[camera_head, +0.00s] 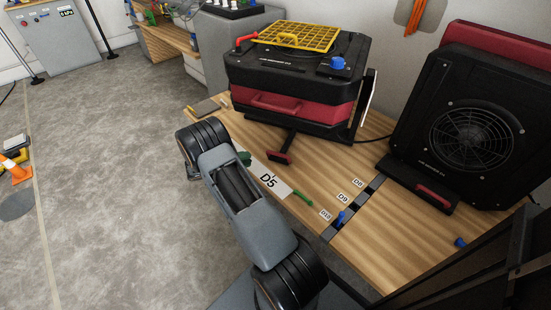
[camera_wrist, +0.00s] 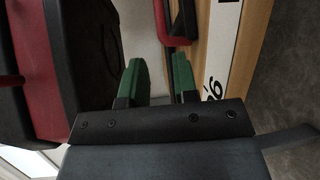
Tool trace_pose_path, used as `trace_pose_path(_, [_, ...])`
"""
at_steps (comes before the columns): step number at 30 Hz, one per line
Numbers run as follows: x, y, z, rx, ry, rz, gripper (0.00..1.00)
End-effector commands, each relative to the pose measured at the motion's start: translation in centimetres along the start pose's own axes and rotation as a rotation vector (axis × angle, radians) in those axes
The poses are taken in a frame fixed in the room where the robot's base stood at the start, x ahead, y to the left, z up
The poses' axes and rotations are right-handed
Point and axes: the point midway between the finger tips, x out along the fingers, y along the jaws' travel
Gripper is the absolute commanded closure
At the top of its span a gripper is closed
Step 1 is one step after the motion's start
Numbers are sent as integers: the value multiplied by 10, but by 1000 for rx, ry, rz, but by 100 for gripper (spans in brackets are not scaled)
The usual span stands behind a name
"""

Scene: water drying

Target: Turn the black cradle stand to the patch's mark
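The black cradle stand (camera_head: 293,139) is low on the wooden bench under a red and black machine, with a bar ending in a red grip (camera_head: 280,158) towards the bench's front edge. The red grip (camera_wrist: 180,42) is beyond the right-hand finger in the wrist view, and contact cannot be told. In the head view my arm hides most of my gripper.
The red and black machine (camera_head: 290,85) carries a yellow grid tray (camera_head: 296,37). A second black fan machine (camera_head: 470,130) stands right. A slotted black rail (camera_head: 352,210) with a blue peg crosses the bench, and a green stick (camera_head: 301,198) lies beside the patch.

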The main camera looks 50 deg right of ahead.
Motion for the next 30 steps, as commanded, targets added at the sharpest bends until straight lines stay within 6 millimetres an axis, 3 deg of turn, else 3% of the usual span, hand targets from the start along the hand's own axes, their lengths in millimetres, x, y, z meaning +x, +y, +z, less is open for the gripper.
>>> trace_pose_path(16, [99,-2,1,-1,-4,-2,73])
trace_pose_path(21, [116,-1,1,-1,-3,-3,73])
trace_pose_path(30, [126,0,1,-2,-1,-2,73])
